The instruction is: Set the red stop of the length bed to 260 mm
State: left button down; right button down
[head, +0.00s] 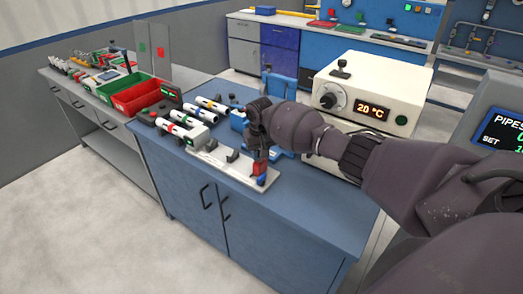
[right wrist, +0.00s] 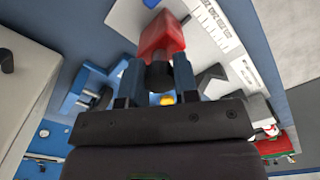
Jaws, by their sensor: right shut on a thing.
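The length bed (head: 215,161) is a long pale plate near the front edge of the blue bench. The red stop (head: 260,167) is at its right end, and in the right wrist view the stop (right wrist: 162,36) sits just beyond my fingertips. My right gripper (head: 262,152) reaches down over it. In the right wrist view my right gripper (right wrist: 159,78) is shut on the dark knob of the stop, with a blue finger on each side. Scale marks (right wrist: 215,25) run along the bed there, too small to read. My left gripper is in neither view.
Capped pipes (head: 183,122) lie at the back left of the bench, near red and green bins (head: 135,94). A cream oven (head: 368,88) reading 20 °C stands behind my right arm. A screen (head: 503,132) stands at the right edge.

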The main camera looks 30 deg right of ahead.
jog(key=shift+s+d, duration=0.1)
jog(key=shift+d, duration=0.1)
jog(key=c, duration=1.2)
grip_release()
jog(key=o, duration=0.3)
jog(key=shift+s, duration=0.2)
jog(key=shift+o, duration=0.2)
jog(key=shift+w, duration=0.1)
notch_tip(320, 180, up, 10)
jog(key=shift+f+p, duration=0.15)
jog(key=shift+p, duration=0.4)
jog(key=shift+r, duration=0.55)
